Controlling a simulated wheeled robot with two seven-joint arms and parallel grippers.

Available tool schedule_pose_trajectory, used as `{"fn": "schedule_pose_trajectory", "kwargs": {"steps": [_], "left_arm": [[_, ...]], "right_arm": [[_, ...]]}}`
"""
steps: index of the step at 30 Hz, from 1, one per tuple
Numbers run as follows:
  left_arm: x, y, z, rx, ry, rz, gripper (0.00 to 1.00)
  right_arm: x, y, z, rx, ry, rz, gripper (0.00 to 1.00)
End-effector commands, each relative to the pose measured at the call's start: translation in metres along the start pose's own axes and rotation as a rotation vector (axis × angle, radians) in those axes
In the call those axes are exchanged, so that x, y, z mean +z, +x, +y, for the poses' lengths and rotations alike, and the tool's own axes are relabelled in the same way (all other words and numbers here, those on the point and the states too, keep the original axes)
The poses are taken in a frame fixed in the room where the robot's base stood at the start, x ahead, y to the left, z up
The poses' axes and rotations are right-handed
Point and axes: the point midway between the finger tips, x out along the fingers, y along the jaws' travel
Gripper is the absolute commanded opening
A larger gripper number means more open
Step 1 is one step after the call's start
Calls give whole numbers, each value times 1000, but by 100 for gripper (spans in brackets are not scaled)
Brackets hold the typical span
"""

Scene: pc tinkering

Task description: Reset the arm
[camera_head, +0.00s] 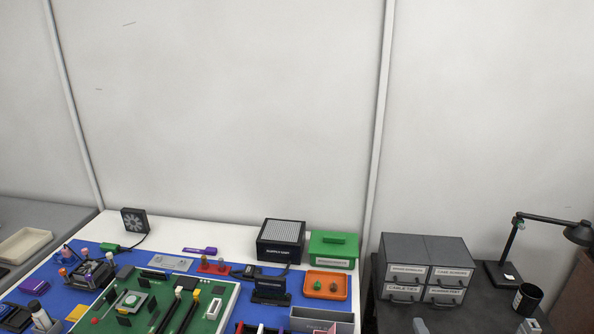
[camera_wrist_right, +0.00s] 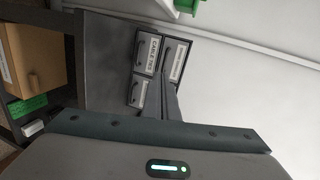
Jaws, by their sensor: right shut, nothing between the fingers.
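My right gripper (camera_wrist_right: 165,88) shows in the right wrist view. Its two dark fingers lie together with nothing between them. They point up the picture, in front of the grey drawer cabinet (camera_wrist_right: 147,50), and cover part of its labelled fronts. I cannot tell from this view how far the fingertips are from the cabinet. In the head view the cabinet (camera_head: 420,247) stands on the dark table at the right, its visible drawers closed. Small grey parts at the bottom edge of the head view are too cut off to identify surely. My left gripper is not in view.
A green circuit board (camera_head: 217,292) lies on the blue mat among several parts. An orange tray (camera_head: 327,284) and a green box (camera_head: 333,249) stand at the right of the white table. A black lamp (camera_head: 512,240) and dark cup (camera_head: 527,300) stand right of the cabinet.

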Motion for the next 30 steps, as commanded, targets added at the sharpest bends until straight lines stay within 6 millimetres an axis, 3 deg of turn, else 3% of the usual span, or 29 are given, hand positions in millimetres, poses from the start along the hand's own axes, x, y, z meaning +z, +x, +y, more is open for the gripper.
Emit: {"fn": "schedule_pose_trajectory", "kwargs": {"steps": [5,8,15,21,30], "left_arm": [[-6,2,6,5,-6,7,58],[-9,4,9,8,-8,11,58],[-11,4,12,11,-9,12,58],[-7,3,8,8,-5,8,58],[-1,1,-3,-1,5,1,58]], "right_arm": [[20,-28,30,118,-243,-77,0],[35,-56,56,216,-457,-160,0],[65,-154,124,431,-1023,-464,0],[72,-214,152,509,-1298,-670,0],[73,-281,174,557,-1548,-909,0]]}}
